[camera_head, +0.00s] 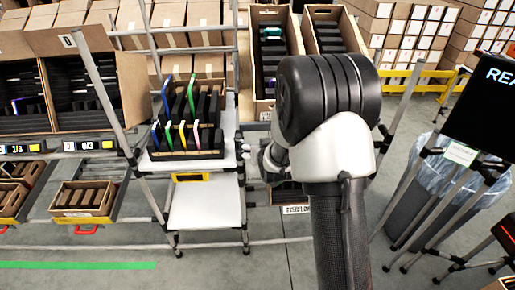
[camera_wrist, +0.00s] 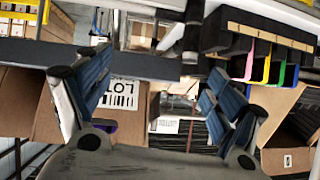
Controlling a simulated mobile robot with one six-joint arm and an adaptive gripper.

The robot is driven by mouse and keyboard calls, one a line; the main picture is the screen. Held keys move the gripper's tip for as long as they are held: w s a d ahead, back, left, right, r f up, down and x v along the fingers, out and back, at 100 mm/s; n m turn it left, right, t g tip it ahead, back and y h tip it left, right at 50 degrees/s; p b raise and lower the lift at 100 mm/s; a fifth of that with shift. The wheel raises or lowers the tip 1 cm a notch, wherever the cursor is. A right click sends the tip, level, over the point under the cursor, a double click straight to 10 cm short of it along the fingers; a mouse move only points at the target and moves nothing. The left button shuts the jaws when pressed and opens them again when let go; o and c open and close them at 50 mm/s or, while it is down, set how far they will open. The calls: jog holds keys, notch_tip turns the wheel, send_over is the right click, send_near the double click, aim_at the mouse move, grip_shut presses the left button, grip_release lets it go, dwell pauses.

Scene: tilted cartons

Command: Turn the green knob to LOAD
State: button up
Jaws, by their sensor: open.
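I cannot make out a green knob or a LOAD mark in either view. My gripper (camera_wrist: 157,75) shows in the wrist view with its two blue-padded fingers spread wide and nothing between them.
A black rack with coloured cards (camera_head: 190,125) stands on a white cart (camera_head: 205,205). Cartons of dark parts (camera_head: 85,90) are at left. A dark screen reading "REA" (camera_head: 490,90) is at right, above a plastic-lined bin (camera_head: 425,175). Grey floor is clear at front left.

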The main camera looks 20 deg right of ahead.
jog(key=s+d+f+m+t+h+p, duration=0.1)
jog(key=s+d+f+t+p, duration=0.15)
jog(key=f, duration=0.65)
jog(key=s+d+f+m+t+h+p, duration=0.1)
jog(key=d+f+t, duration=0.15)
jog(key=f, duration=0.65)
jog(key=s+f+h, duration=0.1)
jog(key=s+f, duration=0.4)
jog(key=s, duration=0.3)
jog(key=shift+t, duration=0.3)
jog(key=b+x, duration=0.3)
jog(key=x, duration=1.4)
jog(key=shift+f, duration=0.15)
jog(key=shift+c, duration=0.5)
jog(key=c, duration=1)
